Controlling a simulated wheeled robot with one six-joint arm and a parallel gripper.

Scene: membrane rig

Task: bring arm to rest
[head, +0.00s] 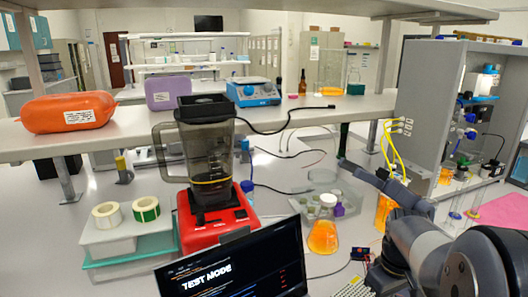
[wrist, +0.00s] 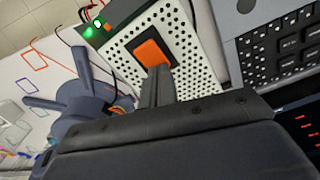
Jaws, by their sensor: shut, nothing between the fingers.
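My gripper (wrist: 156,84) shows in the wrist view as two dark fingers pressed together, with nothing between them. In this view their tips overlap the lower edge of an orange square (wrist: 151,53) on a white perforated board (wrist: 190,55). I cannot tell whether they touch it. In the head view my grey arm (head: 415,245) comes in from the lower right, over the right part of the bench. My fingers cannot be made out clearly there.
A laptop (head: 235,268) stands at the front, beside a red-based blender (head: 215,218). A flask of orange liquid (head: 323,238) stands left of my arm. A grey rig with tubing (head: 425,95) rises at the right. A shelf (head: 290,118) crosses behind the bench.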

